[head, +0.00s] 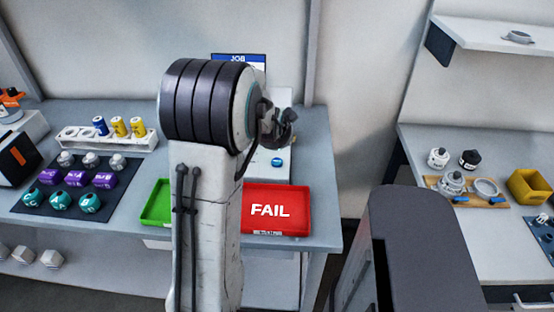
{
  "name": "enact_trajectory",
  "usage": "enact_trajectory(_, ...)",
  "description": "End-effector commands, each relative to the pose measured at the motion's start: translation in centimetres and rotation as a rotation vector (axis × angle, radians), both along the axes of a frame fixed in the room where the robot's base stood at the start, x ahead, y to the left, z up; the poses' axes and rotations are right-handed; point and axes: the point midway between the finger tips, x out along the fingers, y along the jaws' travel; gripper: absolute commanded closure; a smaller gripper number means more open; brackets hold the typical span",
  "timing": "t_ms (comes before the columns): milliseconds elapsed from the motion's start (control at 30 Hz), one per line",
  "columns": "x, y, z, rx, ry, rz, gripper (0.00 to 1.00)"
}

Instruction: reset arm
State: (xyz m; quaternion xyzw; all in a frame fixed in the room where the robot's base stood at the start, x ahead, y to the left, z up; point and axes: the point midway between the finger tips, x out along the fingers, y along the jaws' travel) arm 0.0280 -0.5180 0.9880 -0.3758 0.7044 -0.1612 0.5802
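My arm stands upright in the middle of the head view, with its black and white joint in front of the workbench. My gripper (275,128) shows at the right side of that joint, small, dark and partly hidden. I cannot tell whether its fingers are open or shut. No held object can be made out. It hangs in front of a light panel, above the red tray marked FAIL (285,222).
The left bench (110,215) bears a green tray (157,203), a dark mat (60,207) with purple, teal and grey parts, and a white rack (78,146) with coloured cylinders. The right bench (450,145) holds a wooden board (491,202) and a yellow bin (528,187).

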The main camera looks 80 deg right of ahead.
Motion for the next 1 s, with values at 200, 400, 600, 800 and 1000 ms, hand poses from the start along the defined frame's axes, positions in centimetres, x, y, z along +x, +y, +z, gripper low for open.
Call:
enact_trajectory(200,0.0,0.01,-0.05,0.0,0.0,0.0,1.0)
enact_trajectory(400,0.0,0.01,-0.07,0.001,0.0,0.0,1.0)
enact_trajectory(600,0.01,0.01,-0.07,0.001,0.0,0.0,1.0)
enact_trajectory(800,0.0,0.02,-0.07,0.001,0.0,0.0,1.0)
enact_trajectory(1000,0.0,0.02,-0.07,0.003,0.026,0.025,1.0)
